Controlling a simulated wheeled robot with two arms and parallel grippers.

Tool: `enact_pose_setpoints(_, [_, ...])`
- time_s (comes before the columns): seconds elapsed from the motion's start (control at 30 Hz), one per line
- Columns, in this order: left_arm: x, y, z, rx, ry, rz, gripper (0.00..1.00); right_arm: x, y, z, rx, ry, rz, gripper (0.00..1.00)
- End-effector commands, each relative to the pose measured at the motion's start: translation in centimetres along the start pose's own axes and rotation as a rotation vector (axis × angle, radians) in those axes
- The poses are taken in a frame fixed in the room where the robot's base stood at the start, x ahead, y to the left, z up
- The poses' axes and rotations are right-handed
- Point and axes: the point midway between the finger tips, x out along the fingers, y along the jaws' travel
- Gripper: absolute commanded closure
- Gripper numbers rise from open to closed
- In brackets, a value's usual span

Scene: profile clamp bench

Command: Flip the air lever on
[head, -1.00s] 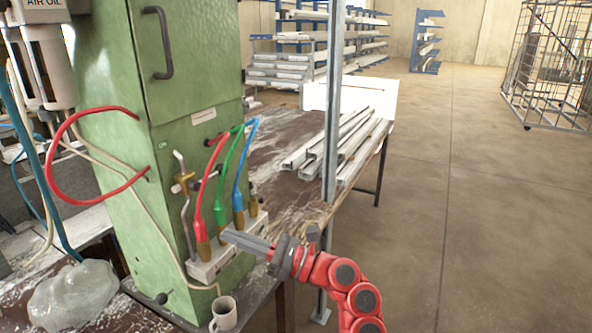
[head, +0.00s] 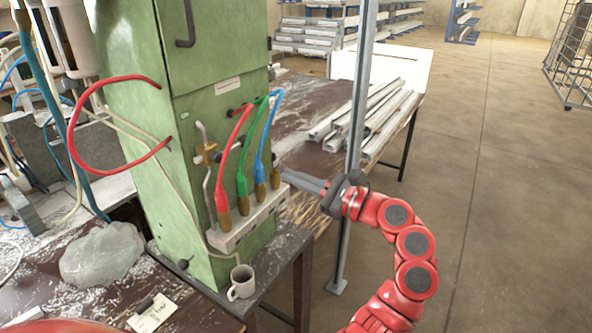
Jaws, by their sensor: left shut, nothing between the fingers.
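A brass valve (head: 206,155) with a bent grey lever (head: 202,132) sits on the front of the green cabinet (head: 222,120). A grey pipe runs down from it to a pale manifold block (head: 248,222). Red (head: 230,160), green (head: 245,155) and blue (head: 264,135) hoses end in brass fittings on the block.
A grey mug (head: 242,282) stands below the block. A clear plastic bag (head: 102,254) and a tag (head: 153,313) lie on the bench. A metal post (head: 358,110) rises right beside my gripper. Metal profiles (head: 372,118) lie on the table behind.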

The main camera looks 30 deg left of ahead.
Motion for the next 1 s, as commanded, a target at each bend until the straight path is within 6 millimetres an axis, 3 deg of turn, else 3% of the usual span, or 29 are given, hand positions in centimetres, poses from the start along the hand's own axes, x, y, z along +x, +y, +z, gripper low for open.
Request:
enact_pose_setpoints(0.03, [1.3,-0.1,0.5,0.003,-0.005,0.005,1.00,1.1,0.1,-0.2,0.000,0.000,0.000,0.36])
enact_pose_setpoints(0.3, [7.0,-0.1,0.6,0.002,-0.005,0.004,1.00,3.6,0.2,-0.6,0.000,0.000,0.000,0.36])
enact_pose_setpoints(0.57, [7.6,-0.1,3.6,0.002,-0.002,-0.001,1.00,5.8,0.3,-1.0,0.000,0.000,0.000,0.36])
enact_pose_setpoints(1.0, [7.7,0.0,3.9,0.002,-0.002,-0.001,1.00,5.8,0.3,-1.0,0.000,0.000,0.000,0.36])
